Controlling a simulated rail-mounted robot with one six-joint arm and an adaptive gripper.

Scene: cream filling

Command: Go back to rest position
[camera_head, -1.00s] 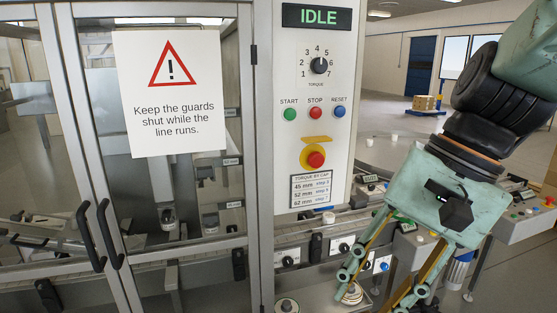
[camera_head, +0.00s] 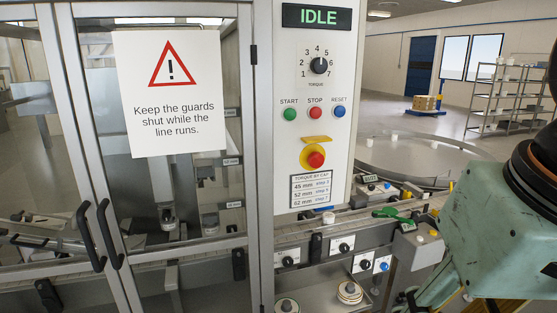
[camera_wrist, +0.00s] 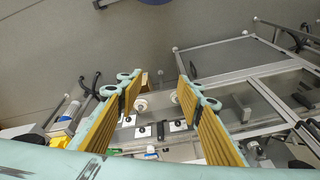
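My gripper (camera_wrist: 158,90) is open in the wrist view, with a wide gap between its two tan-padded fingers and nothing held. Through the gap I see the machine front with its small knobs and white round pieces, some distance beyond the fingertips. In the head view, my green gripper body is at the lower right edge, and its fingertips are mostly cut off or hidden. A pale round stack (camera_head: 350,292) sits in the tray (camera_head: 322,299), clear of my gripper. Another round piece (camera_head: 286,306) sits to its left.
The control panel (camera_head: 312,120) reads IDLE. Glass guard doors (camera_head: 185,200) with black handles are shut at left. A green object (camera_head: 391,213) lies on the ledge. A round table (camera_head: 425,160) and shelves (camera_head: 505,95) stand behind. Open floor shows at the top of the wrist view.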

